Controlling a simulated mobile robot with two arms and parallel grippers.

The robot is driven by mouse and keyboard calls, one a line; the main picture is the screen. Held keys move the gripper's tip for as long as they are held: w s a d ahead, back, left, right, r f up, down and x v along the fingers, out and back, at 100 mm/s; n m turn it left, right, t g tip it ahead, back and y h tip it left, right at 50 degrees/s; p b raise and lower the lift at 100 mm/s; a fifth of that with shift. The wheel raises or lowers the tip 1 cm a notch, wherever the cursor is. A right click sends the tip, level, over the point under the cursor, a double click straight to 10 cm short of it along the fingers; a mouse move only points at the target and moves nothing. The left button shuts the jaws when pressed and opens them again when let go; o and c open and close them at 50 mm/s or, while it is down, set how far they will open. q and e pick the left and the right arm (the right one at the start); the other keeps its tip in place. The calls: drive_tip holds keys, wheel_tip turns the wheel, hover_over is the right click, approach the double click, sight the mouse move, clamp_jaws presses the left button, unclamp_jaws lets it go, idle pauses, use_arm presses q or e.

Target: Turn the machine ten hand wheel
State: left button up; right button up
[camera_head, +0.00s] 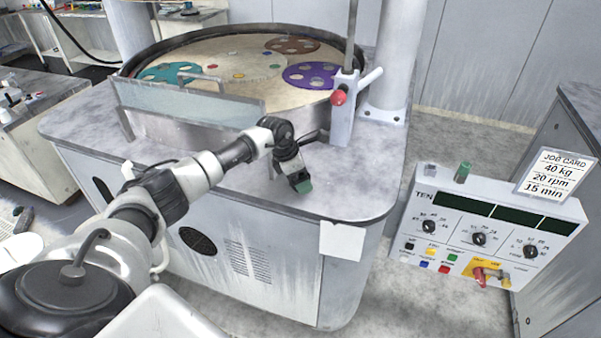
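The machine (225,125) is a large grey cabinet with a round polishing platen on top. The word TEN stands on its control panel (490,222) at the right. No part is clearly a hand wheel; a post (343,120) at the platen's front right carries a red knob (338,97) and a pale lever (369,78). My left gripper (301,184) is over the front of the machine top, below and left of the red knob, pointing down with a green tip. Its finger opening is not clear, and I see nothing held. My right gripper is out of view.
Purple, teal and red-brown carriers lie on the platen. A clear guard (188,104) stands along its front left. The panel has dials, buttons and a red switch (480,276); a job card (554,172) stands behind. A grey cabinet is at the right edge.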

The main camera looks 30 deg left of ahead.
use_arm(q)
drive_tip(key=shift+f, duration=0.1)
drive_tip(key=c, duration=0.9)
